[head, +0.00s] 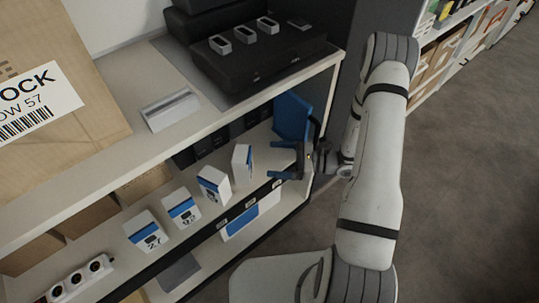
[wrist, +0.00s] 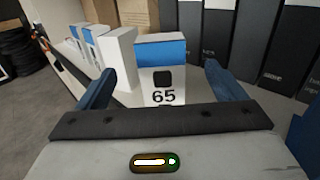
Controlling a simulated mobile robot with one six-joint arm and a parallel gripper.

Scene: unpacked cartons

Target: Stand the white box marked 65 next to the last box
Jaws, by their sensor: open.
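The white box marked 65 (wrist: 161,82), with a blue band, a black square and the number on its face, is between my fingertips as the wrist view sees it. In the head view the rightmost white box (head: 241,165) appears to be this one, standing on the middle shelf with its blue-banded face toward my gripper. My gripper (head: 271,159) is open, its fingers pointing left at the box, seemingly just short of it. It also shows in the wrist view (wrist: 160,72). The last box in the row (head: 213,186) stands to its left, with a gap.
Other white boxes, one marked 27 (head: 147,235), continue the row along the shelf's front. Dark binders (wrist: 260,40) stand behind. The upper shelf board (head: 100,150) overhangs the row. A black case (head: 260,55) and a large carton (head: 70,80) sit on top.

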